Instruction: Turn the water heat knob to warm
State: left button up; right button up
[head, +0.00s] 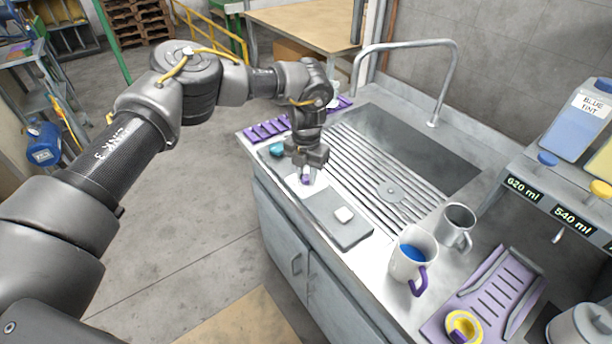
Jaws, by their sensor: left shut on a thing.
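My left gripper (306,165) points down over the left part of the sink counter. It is shut on a small purple-and-white thing (306,179), mostly hidden by the fingers, held over or against a white patch on the grey tray. I cannot tell whether it touches the tray. A tall metal faucet (446,72) arches over the ribbed sink (392,190). I cannot make out a water heat knob or a warm mark. My right gripper is not in view.
A mug with blue liquid (413,252), a grey mug (456,226) and a purple rack (497,285) stand at right. A tint dispenser (545,205) stands behind them.

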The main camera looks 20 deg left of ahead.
aim_at(306, 176)
pick_arm(q)
jog(key=shift+m, duration=0.6)
jog(key=o, duration=1)
jog(key=shift+r, duration=0.1)
jog(key=shift+r+b, duration=0.3)
jog(key=shift+b, duration=0.05)
notch_tip(306, 176, up, 10)
jog(key=b, duration=0.2)
